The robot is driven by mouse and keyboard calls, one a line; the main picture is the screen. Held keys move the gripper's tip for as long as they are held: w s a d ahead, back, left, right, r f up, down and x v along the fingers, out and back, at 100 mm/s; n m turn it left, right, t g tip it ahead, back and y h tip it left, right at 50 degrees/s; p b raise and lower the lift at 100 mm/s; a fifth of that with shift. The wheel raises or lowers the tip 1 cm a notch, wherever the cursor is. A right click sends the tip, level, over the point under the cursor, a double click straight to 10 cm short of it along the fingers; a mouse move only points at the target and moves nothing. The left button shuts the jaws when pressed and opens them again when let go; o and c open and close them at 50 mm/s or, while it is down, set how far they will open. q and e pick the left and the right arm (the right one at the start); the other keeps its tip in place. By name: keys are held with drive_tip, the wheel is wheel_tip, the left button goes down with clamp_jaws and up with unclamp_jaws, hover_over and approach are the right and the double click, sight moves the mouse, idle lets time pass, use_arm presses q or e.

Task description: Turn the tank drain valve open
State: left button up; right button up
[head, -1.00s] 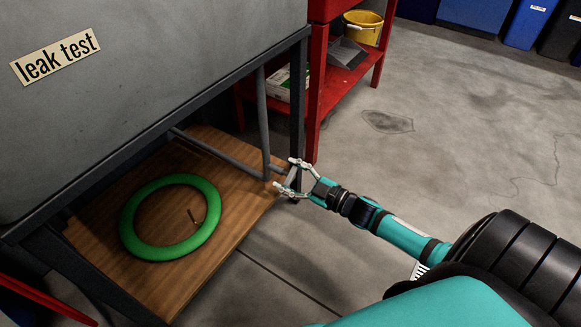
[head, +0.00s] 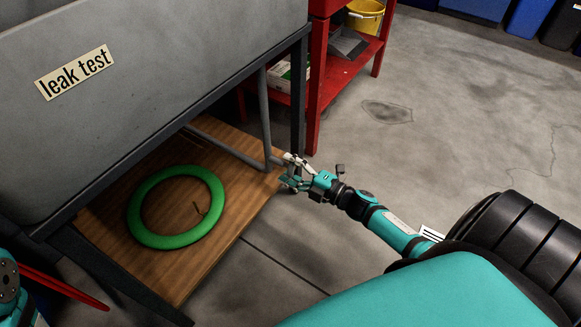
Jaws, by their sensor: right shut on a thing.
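The grey tank (head: 190,70) with the "leak test" label (head: 74,73) stands in a dark frame at the left. A grey drain pipe (head: 264,115) comes down from it and meets a lower pipe (head: 228,148) above the wooden shelf. My right gripper (head: 292,171) is at the pipe's outer end, beside the frame leg, shut on the drain valve handle. The fingers mostly hide the handle, so its exact angle cannot be told. My left gripper is out of view; only part of my left arm shows at the left edge.
A green tyre ring (head: 143,223) lies on the wooden shelf (head: 240,205) under the tank. A red rack (head: 320,90) behind holds a yellow bucket (head: 366,18) and a grey dustpan (head: 347,43). The concrete floor (head: 440,130) at right is open.

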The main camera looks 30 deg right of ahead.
drive_tip(key=shift+a+f+n, duration=0.1)
drive_tip(key=shift+n, duration=0.5)
drive_tip(key=o, duration=1.2)
drive_tip(key=v, duration=1.2)
